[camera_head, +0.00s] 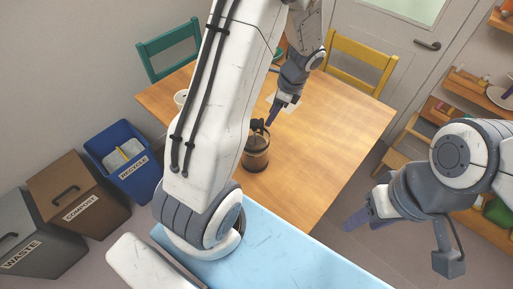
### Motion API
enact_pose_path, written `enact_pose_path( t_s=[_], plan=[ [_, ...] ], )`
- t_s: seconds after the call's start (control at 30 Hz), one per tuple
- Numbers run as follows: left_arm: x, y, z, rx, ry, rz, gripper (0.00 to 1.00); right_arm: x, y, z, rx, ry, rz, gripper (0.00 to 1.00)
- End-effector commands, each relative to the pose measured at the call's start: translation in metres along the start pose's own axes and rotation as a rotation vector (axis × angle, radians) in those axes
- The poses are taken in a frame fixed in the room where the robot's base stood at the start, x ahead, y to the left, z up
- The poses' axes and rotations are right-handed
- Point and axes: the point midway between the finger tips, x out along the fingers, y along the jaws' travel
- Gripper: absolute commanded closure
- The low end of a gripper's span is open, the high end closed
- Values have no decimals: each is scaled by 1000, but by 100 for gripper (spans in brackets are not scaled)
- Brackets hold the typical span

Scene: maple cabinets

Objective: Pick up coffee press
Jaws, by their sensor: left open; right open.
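The coffee press (257,150) is a dark, glass-looking cylinder with a dark top. It stands upright on the wooden table (330,125), partly hidden on its left by my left arm. My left gripper (278,109) is above and just to the right of the press top in the picture, pointing down. It is open and does not hold the press; whether a finger touches it I cannot tell. My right gripper (415,238) is open and empty, off the table at the lower right.
A teal chair (168,48) and a yellow chair (362,58) stand at the table's far side. A pale cup (181,97) is partly behind my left arm. Waste, compost and recycle bins (122,160) stand at the left. Shelves (468,85) stand at the right.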

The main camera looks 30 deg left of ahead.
Motion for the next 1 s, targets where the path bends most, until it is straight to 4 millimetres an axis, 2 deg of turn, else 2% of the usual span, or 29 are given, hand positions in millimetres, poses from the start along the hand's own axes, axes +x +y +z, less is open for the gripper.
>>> enact_pose_path(
  t_s=[0.1,0.37,0.63,0.73,0.97,1.0],
  plan=[
    [21,1,0,0,0,5,48,1,0,0,0,0,0,50],
    [43,0,0,-2,1,3,48,2,0,0,0,0,0,50],
    [82,-3,1,-2,1,5,48,1,0,0,0,0,0,50],
    [89,-3,1,-3,1,3,48,2,0,0,0,0,0,50],
    [90,-4,1,-3,2,1,48,2,0,0,0,0,0,50],
    [90,-4,1,-3,2,1,55,2,0,0,0,0,0,50]
  ],
)
